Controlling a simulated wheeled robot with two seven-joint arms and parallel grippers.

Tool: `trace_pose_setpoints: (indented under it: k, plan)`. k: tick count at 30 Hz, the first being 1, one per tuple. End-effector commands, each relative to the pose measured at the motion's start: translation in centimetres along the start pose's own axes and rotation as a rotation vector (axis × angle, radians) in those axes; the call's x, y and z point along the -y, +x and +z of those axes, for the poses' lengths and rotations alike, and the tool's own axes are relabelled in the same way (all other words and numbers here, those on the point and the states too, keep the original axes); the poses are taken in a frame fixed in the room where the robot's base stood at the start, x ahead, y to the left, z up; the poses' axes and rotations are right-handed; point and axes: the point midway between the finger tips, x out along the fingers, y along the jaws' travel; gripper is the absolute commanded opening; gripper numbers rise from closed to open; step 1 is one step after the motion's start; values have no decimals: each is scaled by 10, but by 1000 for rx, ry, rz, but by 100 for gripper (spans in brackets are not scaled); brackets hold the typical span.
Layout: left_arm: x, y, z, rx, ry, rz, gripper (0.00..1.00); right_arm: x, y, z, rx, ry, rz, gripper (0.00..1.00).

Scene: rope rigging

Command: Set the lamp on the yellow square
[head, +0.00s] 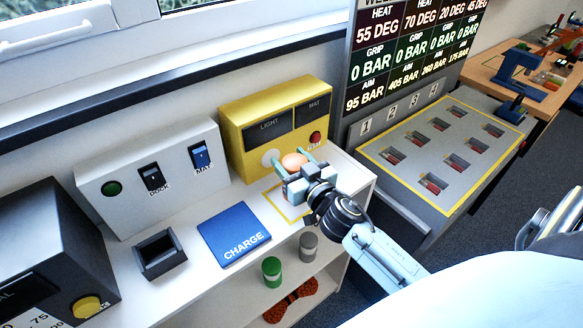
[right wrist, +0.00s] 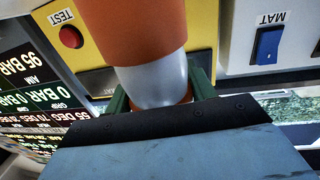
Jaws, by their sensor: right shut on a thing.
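The lamp, with orange ends and a pale white middle, is in my right gripper (head: 292,162). The yellow square (head: 274,206) is an outline on the white shelf top, partly covered by my gripper and arm. The lamp is over or just behind it; whether it touches the surface I cannot tell. My left gripper is not in view.
A yellow box (head: 233,112) with LIGHT and MAT panels and a red button stands close behind the lamp. A blue CHARGE pad (head: 234,234) and a small black tray (head: 160,254) lie to the left. A grey slotted bench (head: 400,160) stands right.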

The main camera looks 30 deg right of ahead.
Motion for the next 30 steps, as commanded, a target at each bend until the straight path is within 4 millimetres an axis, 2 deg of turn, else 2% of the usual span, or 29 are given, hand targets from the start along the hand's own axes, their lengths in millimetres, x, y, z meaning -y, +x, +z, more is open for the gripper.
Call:
trace_pose_setpoints:
  k: [2,15,16,20,30]
  plan:
    - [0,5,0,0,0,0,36,0,0,8,-2,0,0,22]
    - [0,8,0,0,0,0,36,0,0,12,-3,-1,-1,22]
    - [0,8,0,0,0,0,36,0,0,13,-1,-1,0,57]
    - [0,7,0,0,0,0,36,0,0,12,0,-1,-1,74]
    - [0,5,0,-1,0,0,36,0,0,10,0,-1,-1,77]
